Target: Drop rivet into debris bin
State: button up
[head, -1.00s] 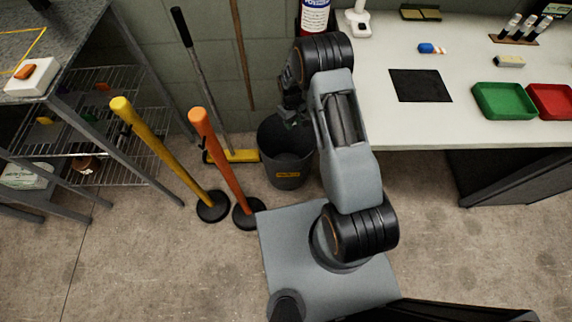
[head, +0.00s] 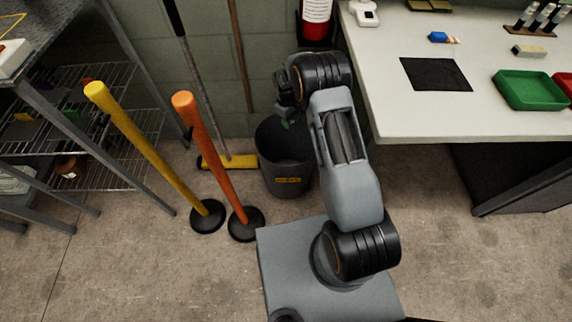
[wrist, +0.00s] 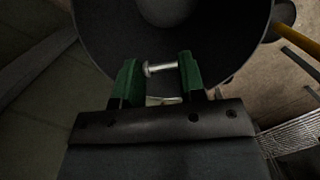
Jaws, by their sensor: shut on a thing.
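My gripper (wrist: 161,72) is shut on a small silver rivet (wrist: 160,68), held crosswise between its green fingertips in the wrist view. The dark grey debris bin (wrist: 95,22) lies behind the rivet there, with its round opening filling the upper middle. In the head view the bin (head: 286,178) stands on the floor with a yellow label on its front. My gripper (head: 285,122) is above the bin's opening, and the rivet is too small to make out there.
A yellow post (head: 150,150) and an orange post (head: 212,155) stand left of the bin. A broom with a yellow head (head: 228,161) leans at the wall. A white workbench (head: 420,115) with a green tray (head: 530,92) is at right, and wire shelving (head: 110,140) at left.

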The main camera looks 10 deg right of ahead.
jog(key=shift+f+b, duration=0.35)
jog(key=shift+f, duration=0.6)
jog(key=o, duration=1)
jog(key=shift+c, duration=0.2)
notch_tip(320, 180, up, 14)
jog(key=w+a+p, duration=0.1)
jog(key=p, duration=0.2)
jog(key=shift+w, duration=0.35)
jog(key=shift+a+f, duration=0.1)
jog(key=shift+f, duration=0.05)
